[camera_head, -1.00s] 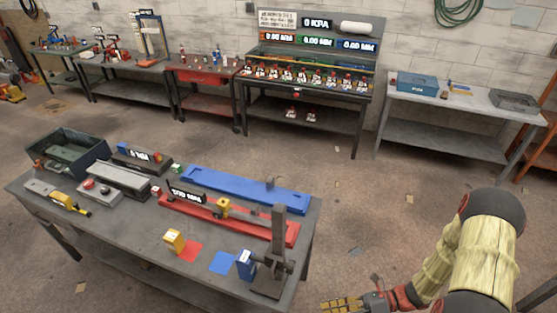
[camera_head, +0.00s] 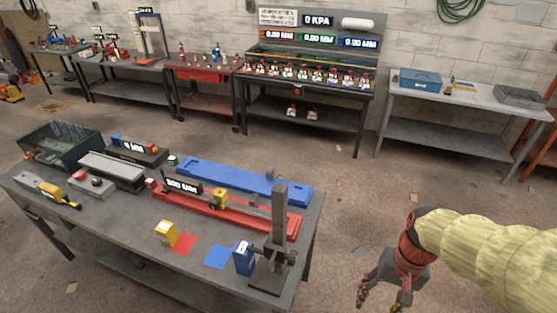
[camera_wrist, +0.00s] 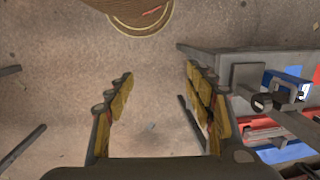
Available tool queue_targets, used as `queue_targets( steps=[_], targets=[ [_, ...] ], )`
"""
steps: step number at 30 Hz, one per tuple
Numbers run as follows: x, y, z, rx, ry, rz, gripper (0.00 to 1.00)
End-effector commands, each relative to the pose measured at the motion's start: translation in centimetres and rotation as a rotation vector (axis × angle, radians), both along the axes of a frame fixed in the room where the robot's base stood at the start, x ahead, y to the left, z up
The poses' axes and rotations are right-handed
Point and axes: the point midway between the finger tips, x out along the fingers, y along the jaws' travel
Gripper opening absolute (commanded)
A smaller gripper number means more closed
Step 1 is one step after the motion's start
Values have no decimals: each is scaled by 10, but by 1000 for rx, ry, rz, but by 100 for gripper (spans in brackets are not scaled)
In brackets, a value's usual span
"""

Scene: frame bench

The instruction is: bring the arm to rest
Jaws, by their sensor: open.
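My gripper (camera_head: 383,296) hangs in the air to the right of the near bench (camera_head: 130,244), past its right end, with its fingers pointing down. It is open and empty. In the wrist view the two yellow-padded fingers of my gripper (camera_wrist: 158,108) stand wide apart with only the concrete floor between them. My arm comes in from the right edge of the head view in a pale yellow sleeve. Nothing touches the fingers.
The near bench carries a dark upright stand (camera_head: 279,230), a blue block (camera_head: 243,258), a yellow block (camera_head: 166,233), red and blue rails, and a green crate (camera_head: 62,163). In the wrist view the stand (camera_wrist: 248,78) is right of the fingers. Open floor lies behind.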

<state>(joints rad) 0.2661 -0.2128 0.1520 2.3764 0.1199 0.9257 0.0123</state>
Motion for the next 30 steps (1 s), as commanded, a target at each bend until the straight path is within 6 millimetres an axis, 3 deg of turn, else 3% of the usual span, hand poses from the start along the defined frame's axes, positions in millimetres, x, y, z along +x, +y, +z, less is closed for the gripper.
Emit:
queue_targets(
  steps=[8, 16, 22, 30],
  targets=[
    [-5, 11, 37, -154, -286, 192, 54],
    [-15, 38, 71, -196, -525, 285, 54],
    [-18, 50, 73, -192, -575, 322, 54],
    [-18, 50, 73, -192, -575, 322, 54]
  ],
)
